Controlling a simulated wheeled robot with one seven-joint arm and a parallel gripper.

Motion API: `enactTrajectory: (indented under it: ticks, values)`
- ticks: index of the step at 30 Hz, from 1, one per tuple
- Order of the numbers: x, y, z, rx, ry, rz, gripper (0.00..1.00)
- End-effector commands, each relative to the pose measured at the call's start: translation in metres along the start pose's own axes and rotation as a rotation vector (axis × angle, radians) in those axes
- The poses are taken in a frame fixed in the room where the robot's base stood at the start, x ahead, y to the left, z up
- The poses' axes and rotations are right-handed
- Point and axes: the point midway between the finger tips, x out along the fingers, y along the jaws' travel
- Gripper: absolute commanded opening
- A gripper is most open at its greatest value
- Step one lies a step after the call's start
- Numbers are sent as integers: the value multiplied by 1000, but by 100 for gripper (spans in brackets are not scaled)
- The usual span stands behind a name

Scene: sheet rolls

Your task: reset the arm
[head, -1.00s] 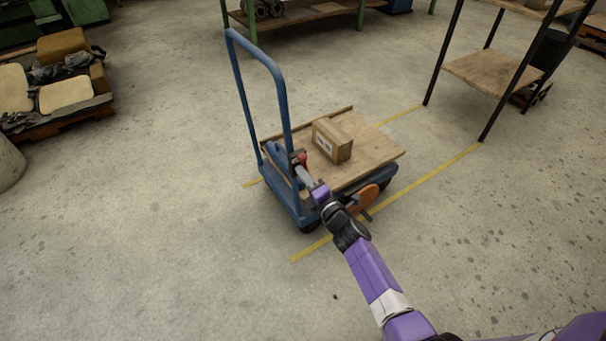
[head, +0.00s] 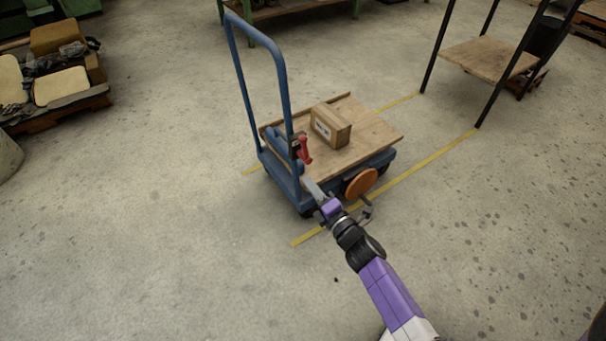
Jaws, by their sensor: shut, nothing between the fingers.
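My arm reaches up from the lower right in the head view. My gripper (head: 313,189), with grey fingers ahead of a purple part, is shut and empty. It appears in front of the near left corner of a blue trolley (head: 283,178) with a wooden deck (head: 372,139). A small red-handled piece (head: 304,149) shows near the foot of the trolley's push handle, just above my fingertips in the picture and apart from them. Whether the fingers touch the trolley frame, I cannot tell.
A cardboard box (head: 330,125) sits on the deck. An orange disc (head: 361,183) shows at the deck's near side, close to my wrist. Yellow floor lines (head: 428,160) flank the trolley. A shelf rack (head: 487,59) stands at right. Open floor lies left and front.

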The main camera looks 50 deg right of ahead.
Motion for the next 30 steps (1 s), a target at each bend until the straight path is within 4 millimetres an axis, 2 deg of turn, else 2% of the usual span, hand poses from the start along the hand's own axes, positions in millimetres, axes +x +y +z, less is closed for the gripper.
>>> enactTrajectory:
  ticks: [6,24,30]
  values:
    - [-10,0,0,-1,0,1,0]
    - [-10,0,0,2,0,1,0]
    - [-9,3,3,131,-12,2,0]
